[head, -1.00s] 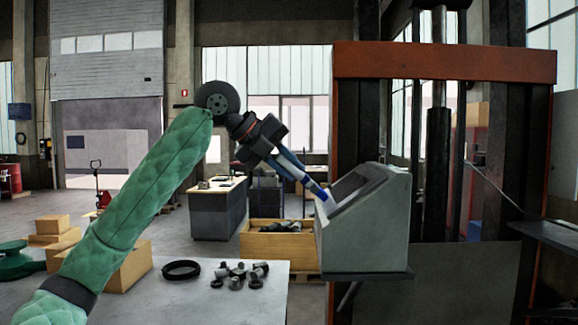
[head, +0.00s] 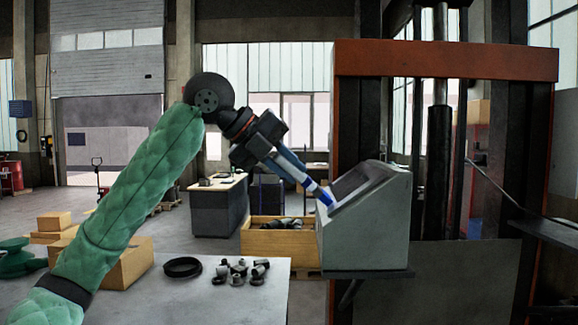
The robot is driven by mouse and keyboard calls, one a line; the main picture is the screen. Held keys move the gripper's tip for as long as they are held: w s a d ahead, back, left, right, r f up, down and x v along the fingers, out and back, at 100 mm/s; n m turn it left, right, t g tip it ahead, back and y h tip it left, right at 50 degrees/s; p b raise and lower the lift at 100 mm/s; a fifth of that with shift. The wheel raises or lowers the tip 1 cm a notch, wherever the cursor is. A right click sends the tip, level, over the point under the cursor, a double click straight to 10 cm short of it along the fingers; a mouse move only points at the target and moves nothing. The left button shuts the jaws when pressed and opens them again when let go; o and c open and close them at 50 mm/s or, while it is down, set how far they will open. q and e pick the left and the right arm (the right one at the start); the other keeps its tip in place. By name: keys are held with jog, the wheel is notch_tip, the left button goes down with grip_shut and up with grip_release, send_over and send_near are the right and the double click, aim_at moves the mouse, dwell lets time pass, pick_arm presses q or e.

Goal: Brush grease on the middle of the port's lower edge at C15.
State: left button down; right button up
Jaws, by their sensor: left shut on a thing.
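A grey housing (head: 372,232) with a sloped face stands at the right of the middle. A dark rectangular port (head: 357,186) is set in that face, and its lower edge faces left toward my arm. My left gripper (head: 281,163) is shut on a slim brush (head: 296,172) with a pale and blue body. The brush points down and right, and its blue tip (head: 325,196) is at the lower left part of the sloped face, by the port's lower edge. I cannot tell whether it touches. No grease or C15 label can be made out. My right gripper is not in view.
A grey table (head: 205,302) at the front bears a black ring (head: 182,267) and several small metal parts (head: 240,271). A wooden crate (head: 277,239) stands behind it.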

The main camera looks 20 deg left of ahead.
pick_arm(q)
jog(key=shift+s+d, duration=0.25)
jog(key=shift+s, duration=0.6)
jog(key=shift+s+d, duration=0.2)
jog(key=shift+s, duration=0.6)
jog(key=shift+w, duration=0.1)
jog(key=shift+w+a, duration=0.25)
jog(key=shift+w, duration=0.65)
jog(key=shift+w+a, duration=0.3)
jog(key=shift+w, duration=0.6)
jog(key=shift+w+a, duration=0.25)
jog(key=shift+w, duration=0.65)
jog(key=w+a, duration=0.3)
jog(key=w, duration=0.7)
jog(key=shift+w, duration=0.35)
jog(key=shift+a+r, duration=0.1)
